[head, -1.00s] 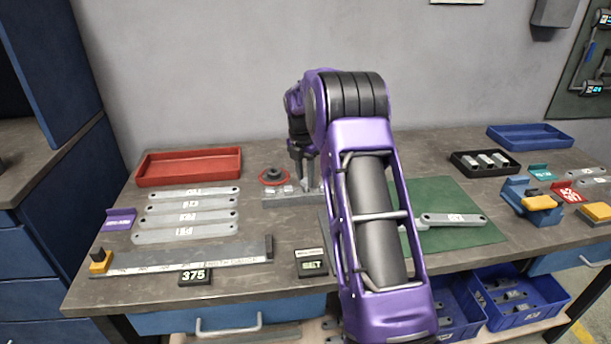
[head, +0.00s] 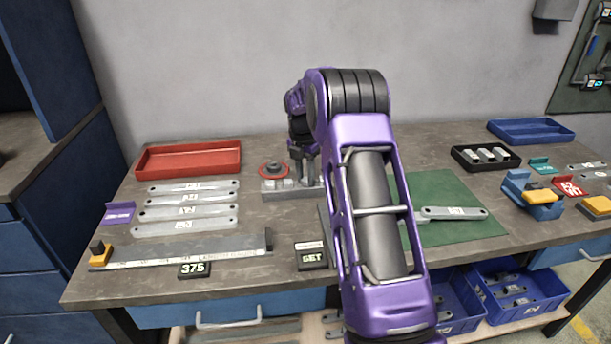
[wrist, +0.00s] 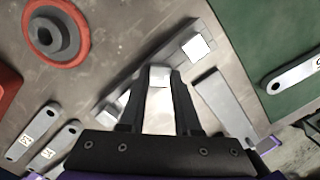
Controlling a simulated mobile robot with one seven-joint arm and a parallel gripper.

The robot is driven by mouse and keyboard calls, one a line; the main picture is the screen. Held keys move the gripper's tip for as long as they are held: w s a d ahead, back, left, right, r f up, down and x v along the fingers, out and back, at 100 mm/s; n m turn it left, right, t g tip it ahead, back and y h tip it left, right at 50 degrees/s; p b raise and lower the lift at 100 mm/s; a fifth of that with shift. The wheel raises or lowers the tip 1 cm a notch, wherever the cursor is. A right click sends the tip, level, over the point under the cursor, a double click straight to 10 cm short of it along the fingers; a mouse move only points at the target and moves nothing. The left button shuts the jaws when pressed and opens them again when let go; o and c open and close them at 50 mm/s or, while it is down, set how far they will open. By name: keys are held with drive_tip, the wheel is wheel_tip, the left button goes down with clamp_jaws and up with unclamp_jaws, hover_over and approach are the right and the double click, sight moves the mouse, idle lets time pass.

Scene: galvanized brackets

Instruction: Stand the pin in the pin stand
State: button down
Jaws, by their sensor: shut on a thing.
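The pin stand (head: 280,195) is a low grey block with pale squares on top, at the back middle of the bench. It runs diagonally in the wrist view (wrist: 180,57). My gripper (head: 305,181) points down at the stand, partly behind my arm in the head view. In the wrist view its dark fingers (wrist: 159,75) are shut on the pin (wrist: 158,112), a pale grey piece between them. The fingertips overlap the middle of the stand. The pin's lower end is hidden, so I cannot tell whether it is in a hole.
A red disc with a dark hub (head: 273,171) sits just behind the stand. A red tray (head: 190,162) and several flat brackets (head: 190,213) lie to the left. A green mat (head: 455,200) is right of my arm, and a black tray (head: 486,168) stands farther right.

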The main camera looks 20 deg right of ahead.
drive_tip(key=c, duration=0.5)
unclamp_jaws()
drive_tip(key=shift+r, duration=0.1)
drive_tip(key=r, duration=0.5)
drive_tip(key=a+r+p, duration=0.1)
drive_tip(key=r, duration=0.5)
drive_tip(key=s+r+p, duration=0.1)
drive_tip(key=r, duration=0.5)
drive_tip(key=shift+a+r, duration=0.1)
drive_tip(key=shift+a, duration=0.1)
